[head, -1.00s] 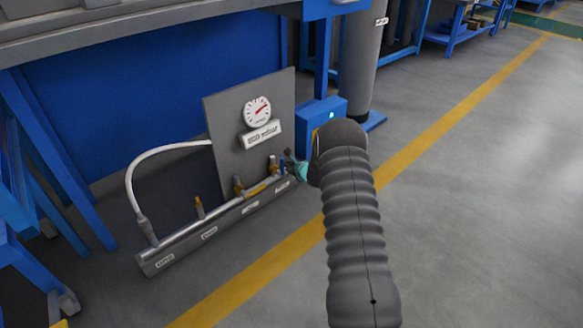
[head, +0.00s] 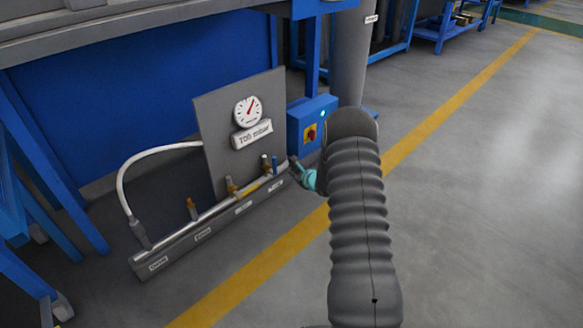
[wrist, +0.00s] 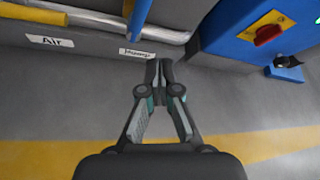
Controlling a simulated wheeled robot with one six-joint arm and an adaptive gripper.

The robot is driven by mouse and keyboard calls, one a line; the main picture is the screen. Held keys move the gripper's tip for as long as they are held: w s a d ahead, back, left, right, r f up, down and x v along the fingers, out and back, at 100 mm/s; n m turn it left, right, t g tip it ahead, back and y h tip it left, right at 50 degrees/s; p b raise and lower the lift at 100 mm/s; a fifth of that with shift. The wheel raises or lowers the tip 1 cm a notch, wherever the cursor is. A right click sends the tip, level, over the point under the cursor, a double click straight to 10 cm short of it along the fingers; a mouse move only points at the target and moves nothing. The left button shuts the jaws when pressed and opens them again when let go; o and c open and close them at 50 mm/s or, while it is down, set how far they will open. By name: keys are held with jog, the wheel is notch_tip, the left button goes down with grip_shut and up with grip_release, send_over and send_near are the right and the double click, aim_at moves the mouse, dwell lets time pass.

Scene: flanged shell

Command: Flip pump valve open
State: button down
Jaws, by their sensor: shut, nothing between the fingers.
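A metal pipe manifold (head: 210,216) with several small valves lies on the floor. A valve with a blue handle (head: 274,165) stands near its right end; the handle also shows at the top of the wrist view (wrist: 139,18). The label (wrist: 137,53) near it is upside down and unreadable, so I cannot tell for certain which valve is the pump's. My gripper (head: 297,166) is just right of the manifold's end. In the wrist view my gripper (wrist: 159,66) is shut and empty, its fingertips below and right of the blue handle, apparently apart from it.
A gauge (head: 248,111) above a display (head: 252,135) reading about 700 mbar is on a grey panel (head: 215,110). A blue box (head: 313,122) with a red knob (wrist: 266,35) stands close at the right. Open floor lies in front.

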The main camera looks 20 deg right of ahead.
jog(key=shift+s+a, duration=0.1)
jog(key=shift+s, duration=1.4)
